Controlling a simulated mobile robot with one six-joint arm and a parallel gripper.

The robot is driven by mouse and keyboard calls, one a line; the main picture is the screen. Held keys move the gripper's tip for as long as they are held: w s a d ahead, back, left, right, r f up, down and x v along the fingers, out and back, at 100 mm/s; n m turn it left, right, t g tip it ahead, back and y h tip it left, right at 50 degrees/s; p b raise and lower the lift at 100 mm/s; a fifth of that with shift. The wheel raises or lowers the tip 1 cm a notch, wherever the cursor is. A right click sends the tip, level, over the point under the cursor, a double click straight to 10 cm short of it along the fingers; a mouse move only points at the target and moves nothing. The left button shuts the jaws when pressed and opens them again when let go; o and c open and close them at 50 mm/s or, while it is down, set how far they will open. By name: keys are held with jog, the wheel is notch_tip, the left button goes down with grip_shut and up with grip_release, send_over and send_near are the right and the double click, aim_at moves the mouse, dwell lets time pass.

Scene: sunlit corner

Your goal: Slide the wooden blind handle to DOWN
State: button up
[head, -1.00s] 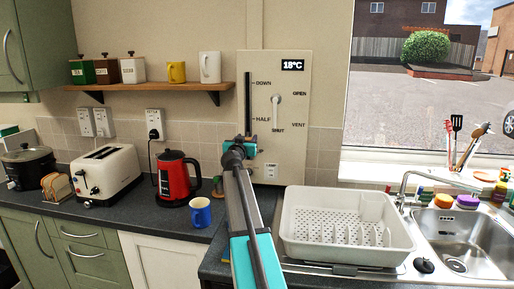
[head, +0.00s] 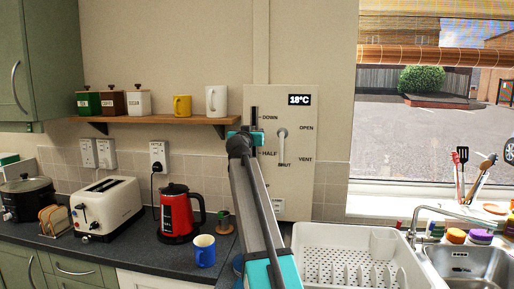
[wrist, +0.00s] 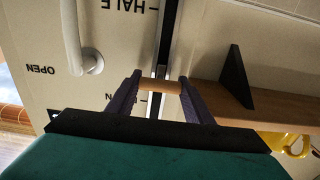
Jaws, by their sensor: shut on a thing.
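The wooden blind handle (wrist: 160,86) is a short light-brown bar on a dark vertical slot in the cream wall panel (head: 304,190). My gripper (wrist: 159,82) is shut on it, with one dark finger at each end. In the wrist view, which is upside down, the bar sits between the HALF mark and the partly hidden DOWN mark, nearer DOWN. In the head view my gripper (head: 246,135) hides the handle and part of the slot, below DOWN and above HALF. The slatted wooden blind (head: 440,45) covers the upper part of the window.
A white lever (head: 282,140) marked OPEN, VENT and SHUT stands just right of the slot. The shelf (head: 160,120) with mugs and canisters ends close at the left. A red kettle (head: 177,215), blue mug (head: 204,251) and dish rack (head: 345,255) stand below.

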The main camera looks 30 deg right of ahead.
notch_tip(320, 180, up, 5)
jog(key=shift+d+r, duration=0.1)
jog(key=shift+d, duration=0.05)
jog(key=shift+r, duration=0.5)
jog(key=shift+r, duration=0.1)
jog(key=o, duration=1.5)
jog(key=shift+s, duration=0.1)
jog(key=shift+s+a, duration=0.1)
jog(key=shift+a, duration=0.15)
